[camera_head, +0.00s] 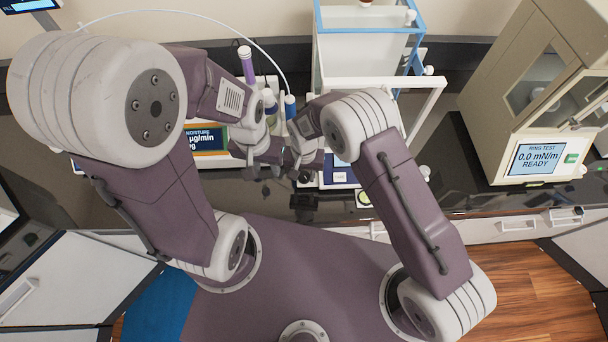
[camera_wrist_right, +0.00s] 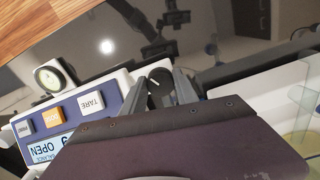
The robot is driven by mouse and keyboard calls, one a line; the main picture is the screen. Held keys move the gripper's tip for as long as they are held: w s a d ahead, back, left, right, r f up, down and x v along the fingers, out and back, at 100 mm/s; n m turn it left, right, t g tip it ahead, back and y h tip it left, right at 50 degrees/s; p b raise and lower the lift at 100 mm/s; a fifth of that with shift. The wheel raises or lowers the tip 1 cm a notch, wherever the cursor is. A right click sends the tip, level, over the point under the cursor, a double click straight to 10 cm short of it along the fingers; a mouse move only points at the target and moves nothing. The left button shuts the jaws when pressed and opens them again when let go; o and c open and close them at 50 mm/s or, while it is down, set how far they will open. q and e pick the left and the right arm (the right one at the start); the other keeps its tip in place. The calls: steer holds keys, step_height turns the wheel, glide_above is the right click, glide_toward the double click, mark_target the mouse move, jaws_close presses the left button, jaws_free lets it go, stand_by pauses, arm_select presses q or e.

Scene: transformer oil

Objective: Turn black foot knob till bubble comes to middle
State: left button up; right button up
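The black foot knob (camera_wrist_right: 160,87), with a white mark on it, shows in the right wrist view beside the balance (camera_wrist_right: 128,82). My right gripper (camera_wrist_right: 159,76) has its two fingers apart, one on either side of the knob; whether they touch it is unclear. The round bubble level (camera_wrist_right: 49,77) has a pale green face in a dark ring; the bubble's exact place is too small to tell. The level also shows in the head view (camera_head: 364,198). My left gripper (camera_head: 264,171) is small and dark in the head view; its fingers are unclear.
The balance's glass draft shield (camera_head: 365,50) with a blue frame stands behind the arms. A cream ring-test instrument (camera_head: 535,110) stands at right. A moisture meter (camera_head: 208,139) and several bottles are at left. My two wrists are close together at the middle.

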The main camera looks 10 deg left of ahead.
steer(key=shift+w, duration=0.1)
jaws_close()
steer(key=shift+n, duration=0.4)
steer(key=shift+f+n+b, duration=0.1)
steer(key=shift+n+b, duration=0.6)
steer(key=shift+n, duration=0.3)
steer(key=n+b, duration=0.1)
steer(key=n, duration=0.2)
steer(key=n+b, duration=0.1)
steer(key=n, duration=0.3)
steer(key=shift+n+b, duration=0.4)
steer(key=shift+n, duration=1.5)
